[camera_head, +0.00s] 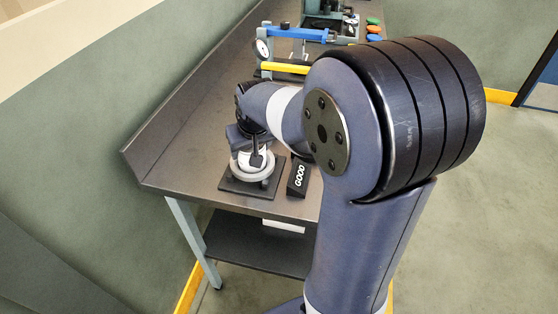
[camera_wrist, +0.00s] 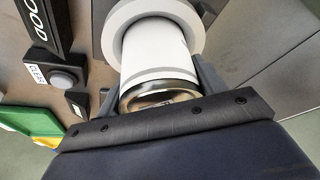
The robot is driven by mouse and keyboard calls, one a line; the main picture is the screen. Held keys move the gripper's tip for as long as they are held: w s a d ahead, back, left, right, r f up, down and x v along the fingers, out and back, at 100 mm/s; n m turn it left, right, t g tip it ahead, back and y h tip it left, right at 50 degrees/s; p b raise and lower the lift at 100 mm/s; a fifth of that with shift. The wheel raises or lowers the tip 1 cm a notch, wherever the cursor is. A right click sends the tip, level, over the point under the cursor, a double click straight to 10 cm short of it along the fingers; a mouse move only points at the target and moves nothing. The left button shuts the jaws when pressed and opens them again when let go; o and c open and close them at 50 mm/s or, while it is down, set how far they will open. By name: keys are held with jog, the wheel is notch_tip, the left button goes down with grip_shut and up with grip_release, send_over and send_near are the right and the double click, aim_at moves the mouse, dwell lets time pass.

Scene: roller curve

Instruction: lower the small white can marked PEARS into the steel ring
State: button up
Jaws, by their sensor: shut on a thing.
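The white can (camera_wrist: 155,55) stands between my gripper's fingers in the wrist view, with its shiny metal rim towards my palm. No PEARS marking is readable. The pale grey ring (camera_wrist: 113,38) shows around the can's far end, and the can lines up with its opening. How deep the can sits in it I cannot tell. In the head view, my gripper (camera_head: 256,153) is shut on the can just above the ring (camera_head: 240,174), which stands on a dark square plate (camera_head: 232,187). A finger hides part of the can there.
A black block marked GOOD (camera_head: 298,178) stands close right of the plate. In the wrist view, a grey button marked CLEAR (camera_wrist: 66,77) and a green tray (camera_wrist: 40,122) lie to the left. The metal bench (camera_head: 180,165) is bare left of the plate, with a raised back edge.

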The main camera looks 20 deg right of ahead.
dwell(0.4)
jog(key=o, duration=1.5)
jog(key=shift+o, duration=0.2)
jog(key=shift+r, duration=0.15)
jog(key=shift+r+p, duration=3.5)
jog(key=shift+r, duration=0.85)
